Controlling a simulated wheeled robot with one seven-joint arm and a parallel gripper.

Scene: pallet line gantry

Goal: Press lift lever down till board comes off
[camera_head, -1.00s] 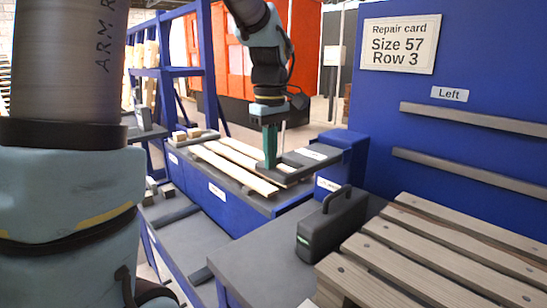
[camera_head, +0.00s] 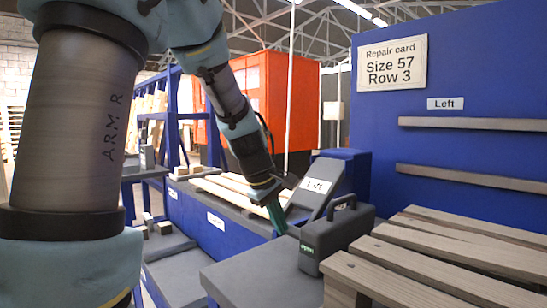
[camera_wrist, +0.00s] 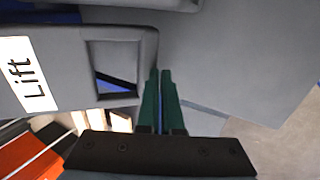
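The lift lever (camera_head: 318,187) is a grey plate with a white label, tilted steeply, its lower end towards my gripper. In the wrist view the lever (camera_wrist: 68,68) shows its "Lift" label and a square opening near its end. My gripper (camera_head: 280,222) points down beside the lever's low end. Its green fingers (camera_wrist: 160,76) lie almost together, with nothing seen between them. Their tips overlap the lever's end edge in the wrist view; I cannot tell whether they touch it. Pale boards (camera_head: 216,190) lie on the blue bench behind my gripper.
A dark case with a handle (camera_head: 335,238) stands on the grey table (camera_head: 250,280), close right of my gripper. A slatted wooden pallet (camera_head: 440,270) fills the right front. A blue panel (camera_head: 480,70) with a repair card (camera_head: 391,64) rises behind it.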

